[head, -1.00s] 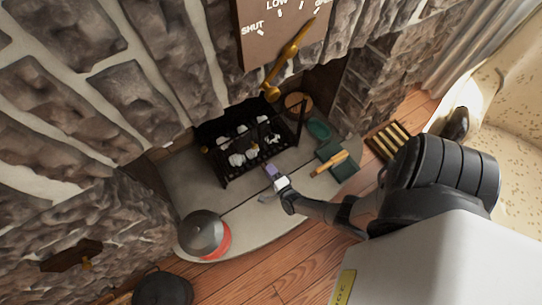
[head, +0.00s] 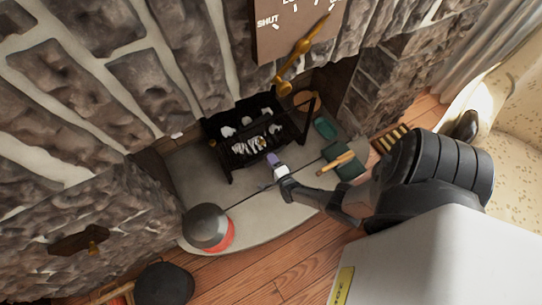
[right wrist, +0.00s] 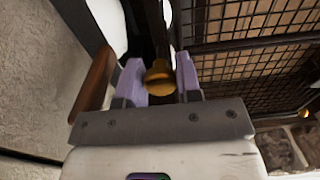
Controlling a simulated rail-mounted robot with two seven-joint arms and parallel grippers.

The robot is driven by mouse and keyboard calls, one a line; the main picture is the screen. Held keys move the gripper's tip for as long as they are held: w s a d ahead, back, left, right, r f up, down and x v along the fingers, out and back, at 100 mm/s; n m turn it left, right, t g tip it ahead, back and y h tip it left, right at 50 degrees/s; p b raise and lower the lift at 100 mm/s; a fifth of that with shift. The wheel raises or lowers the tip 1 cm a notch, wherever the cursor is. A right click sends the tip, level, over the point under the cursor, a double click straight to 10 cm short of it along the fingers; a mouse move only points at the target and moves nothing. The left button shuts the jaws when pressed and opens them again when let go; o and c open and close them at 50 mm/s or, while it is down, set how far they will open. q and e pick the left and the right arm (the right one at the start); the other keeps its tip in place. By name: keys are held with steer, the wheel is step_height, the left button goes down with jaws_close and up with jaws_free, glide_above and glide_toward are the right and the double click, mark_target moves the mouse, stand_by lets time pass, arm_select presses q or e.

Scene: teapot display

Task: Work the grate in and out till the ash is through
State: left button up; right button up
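The black grate (head: 222,150) stands in the fireplace opening in the head view, with several white and grey lumps (head: 245,143) on it. My right gripper (head: 273,160) is at its front edge. In the right wrist view, the purple fingers of the right gripper (right wrist: 160,78) stand on either side of a brass knob (right wrist: 158,78) on a dark rod. The knob nearly fills the gap; whether the fingers press on it cannot be told. Any ash under the grate is hidden. My left gripper is not in view.
A brass lever (head: 300,58) crosses a dial above the opening. A green pan (head: 350,172) with a wooden handle and a green oval piece (head: 324,127) lie right of the grate. A grey-and-red round object (head: 207,227) sits front left. Dark mesh (right wrist: 255,65) is close on the gripper's right.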

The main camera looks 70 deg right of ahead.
steer(key=o, duration=0.5)
steer(key=shift+w+d, duration=0.15)
steer(key=shift+c, duration=0.2)
steer(key=shift+s+a+p, duration=0.3)
steer(key=shift+s+a, duration=0.15)
steer(key=shift+s, duration=0.15)
steer(key=p+v, duration=0.2)
steer(key=v, duration=0.8)
steer(key=shift+s+a, duration=0.2)
steer(key=shift+s, duration=0.05)
steer(key=shift+p+v, duration=0.35)
steer(key=shift+v, duration=0.65)
steer(key=shift+d, duration=0.1)
